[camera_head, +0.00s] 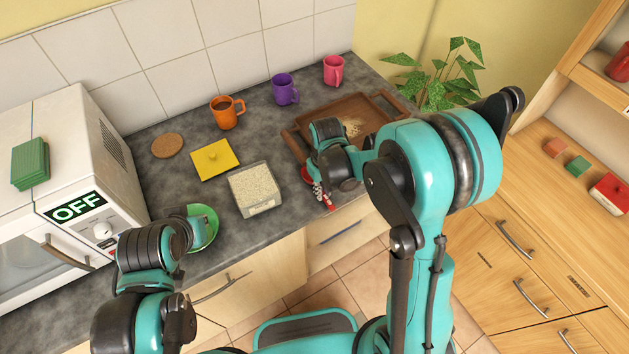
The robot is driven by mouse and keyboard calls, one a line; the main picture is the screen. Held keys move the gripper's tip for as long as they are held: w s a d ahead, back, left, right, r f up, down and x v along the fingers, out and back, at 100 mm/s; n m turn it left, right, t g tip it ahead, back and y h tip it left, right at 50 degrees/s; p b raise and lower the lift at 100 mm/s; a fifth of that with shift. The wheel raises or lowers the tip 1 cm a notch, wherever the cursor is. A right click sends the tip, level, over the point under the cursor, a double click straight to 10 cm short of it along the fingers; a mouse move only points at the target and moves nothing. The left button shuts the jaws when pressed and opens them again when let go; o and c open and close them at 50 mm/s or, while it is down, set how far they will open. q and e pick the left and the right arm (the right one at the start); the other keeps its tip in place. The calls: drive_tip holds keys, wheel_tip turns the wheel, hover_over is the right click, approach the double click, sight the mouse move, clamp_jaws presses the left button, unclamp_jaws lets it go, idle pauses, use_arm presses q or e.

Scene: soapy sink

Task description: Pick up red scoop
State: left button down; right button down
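A small red piece, which looks like part of the red scoop (307,174), shows at the left of my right gripper (322,194). The gripper's wrist hides most of it. My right gripper points down near the counter's front edge, just in front of the brown wooden tray (292,146). Its fingers are small and partly covered, so I cannot tell whether they are open or touch the scoop. My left gripper (196,226) is at the green round dish (211,222) on the left part of the counter. Its fingers are mostly hidden.
A clear container of white grains (254,190) stands between my grippers. A yellow square lid (214,159), a cork coaster (167,146) and orange (227,112), purple (285,88) and pink (333,70) mugs are behind. A white microwave (75,165) stands left.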

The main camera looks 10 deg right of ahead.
drive_tip(key=shift+s+r, duration=0.1)
idle(0.3)
drive_tip(key=shift+s+d+r, duration=0.1)
drive_tip(key=shift+s+r, duration=0.05)
drive_tip(key=shift+r, duration=0.05)
drive_tip(key=s+d+r+p, duration=0.1)
drive_tip(key=s+d+r, duration=0.1)
drive_tip(key=s, duration=0.4)
drive_tip(key=s+d+r+p, duration=0.2)
drive_tip(key=s+r, duration=0.3)
drive_tip(key=s, duration=0.1)
drive_tip(key=shift+s+d+r, duration=0.2)
drive_tip(key=shift+s+d, duration=0.1)
drive_tip(key=shift+s, duration=0.1)
